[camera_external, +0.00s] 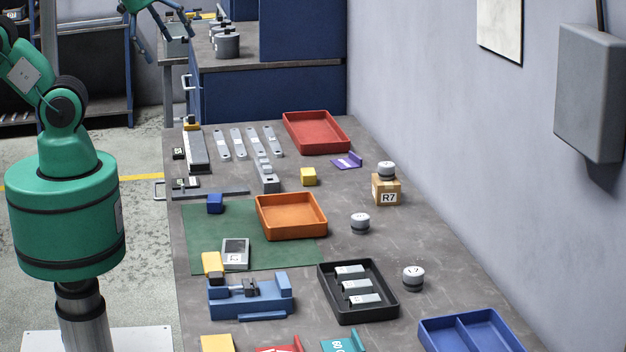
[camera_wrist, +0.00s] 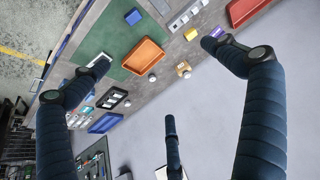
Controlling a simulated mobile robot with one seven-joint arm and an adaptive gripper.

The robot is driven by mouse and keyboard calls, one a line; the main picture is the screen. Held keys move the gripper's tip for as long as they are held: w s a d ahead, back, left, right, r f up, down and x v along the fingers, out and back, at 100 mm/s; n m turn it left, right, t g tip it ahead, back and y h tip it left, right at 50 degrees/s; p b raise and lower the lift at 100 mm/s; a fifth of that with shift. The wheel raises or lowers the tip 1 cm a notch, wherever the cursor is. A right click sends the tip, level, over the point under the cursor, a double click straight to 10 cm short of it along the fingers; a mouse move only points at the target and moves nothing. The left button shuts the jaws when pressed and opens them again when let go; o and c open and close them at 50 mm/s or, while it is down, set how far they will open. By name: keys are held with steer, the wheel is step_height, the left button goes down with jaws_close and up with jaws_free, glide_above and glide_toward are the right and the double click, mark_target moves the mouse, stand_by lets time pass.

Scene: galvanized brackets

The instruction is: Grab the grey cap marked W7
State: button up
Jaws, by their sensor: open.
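Three round grey caps show in the external view. One cap (camera_external: 387,168) sits on a cardboard box marked R7 (camera_external: 386,192). A second cap (camera_external: 360,223) stands on the bench right of the orange tray. A third cap (camera_external: 413,277) stands right of the black tray; its top mark ends in 7, but its first character is unclear. I cannot read W7 on any cap. In the wrist view, the middle cap (camera_wrist: 152,77) and the third cap (camera_wrist: 127,103) are small. My gripper (camera_wrist: 160,80) is open and empty, high above the bench, its three fingers spread.
An orange tray (camera_external: 261,222), a black tray (camera_external: 325,290) with metal parts, a red tray (camera_external: 290,130) and a blue divided tray (camera_external: 432,335) stand on the bench. A blue vise (camera_external: 225,300) is at front left. A wall runs along the right. Bare bench surrounds the lower caps.

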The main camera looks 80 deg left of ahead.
steer(key=c, duration=1.1)
steer(key=shift+w, duration=0.1)
steer(key=w+d+f+m+g, duration=0.1)
steer(key=w+d+f, duration=0.15)
steer(key=w, duration=0.65)
steer(key=w+d+f+m+g, duration=0.1)
steer(key=w+d, duration=0.3)
steer(key=w, duration=0.5)
steer(key=w+d+f, duration=0.2)
steer(key=w+d, duration=0.1)
steer(key=w, duration=0.6)
steer(key=w+d+f+m, duration=0.1)
steer(key=w+d+f, duration=0.3)
steer(key=f, duration=0.3)
steer(key=w+d+f+g, duration=0.1)
steer(key=w+d+f, duration=0.4)
steer(key=f, duration=0.3)
steer(key=w+d+f+m+g+p, duration=0.1)
steer(key=w+d+f, duration=0.3)
steer(key=w+f, duration=0.2)
steer(key=shift+w+d+f+m+h, duration=0.15)
steer(key=shift+d+f, duration=0.05)
steer(key=shift+f, duration=0.25)
steer(key=shift+w+d+f+m+h, duration=0.1)
steer(key=shift+d+f+m+h, duration=0.1)
steer(key=shift+f, duration=0.2)
